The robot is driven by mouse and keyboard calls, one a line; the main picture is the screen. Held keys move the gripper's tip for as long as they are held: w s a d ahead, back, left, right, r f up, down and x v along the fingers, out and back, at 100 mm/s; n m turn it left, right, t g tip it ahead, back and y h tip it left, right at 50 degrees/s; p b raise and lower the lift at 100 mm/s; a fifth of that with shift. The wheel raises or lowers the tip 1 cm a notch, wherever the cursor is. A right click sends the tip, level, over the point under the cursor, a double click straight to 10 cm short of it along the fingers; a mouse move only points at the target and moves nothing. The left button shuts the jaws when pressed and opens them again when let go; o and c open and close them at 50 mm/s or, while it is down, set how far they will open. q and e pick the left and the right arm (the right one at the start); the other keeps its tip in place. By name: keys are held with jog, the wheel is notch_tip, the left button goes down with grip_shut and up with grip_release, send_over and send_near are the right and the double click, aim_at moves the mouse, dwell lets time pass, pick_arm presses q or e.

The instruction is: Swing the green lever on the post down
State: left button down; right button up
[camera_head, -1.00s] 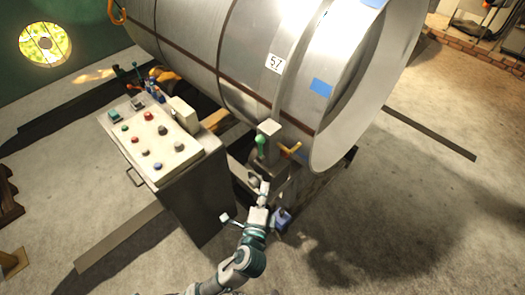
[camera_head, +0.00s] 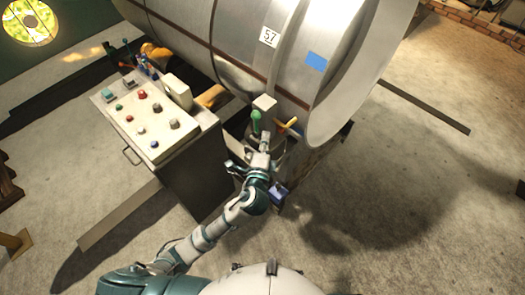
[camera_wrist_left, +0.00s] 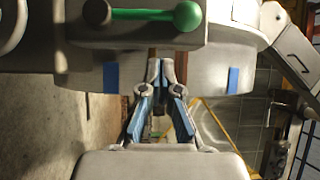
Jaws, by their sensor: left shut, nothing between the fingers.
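The green lever (camera_head: 256,121) stands at the front of the cylinder, below a pale square block (camera_head: 265,103). In the left wrist view the lever (camera_wrist_left: 150,15) runs sideways from a grey pivot to a round green knob, across the top of the picture. Its mounting is partly cut off there. My left gripper (camera_head: 264,145) is just below the lever in the head view. In the left wrist view its fingers (camera_wrist_left: 167,68) are together and empty, and a gap shows between them and the lever. My right gripper is in neither view.
A control cabinet (camera_head: 186,160) with several coloured buttons stands left of my left arm. The large metal cylinder (camera_head: 245,50) fills the top. A yellow-orange handle (camera_head: 288,126) is close right of the lever. Open floor (camera_head: 420,190) lies to the right.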

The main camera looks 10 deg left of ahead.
aim_at(260, 120)
pick_arm(q)
jog(key=w+a, duration=0.2)
jog(key=w, duration=0.1)
jog(key=shift+w+p, duration=0.1)
jog(key=shift+p, duration=0.2)
jog(key=shift+w+a, duration=0.3)
jog(key=shift+a, duration=0.1)
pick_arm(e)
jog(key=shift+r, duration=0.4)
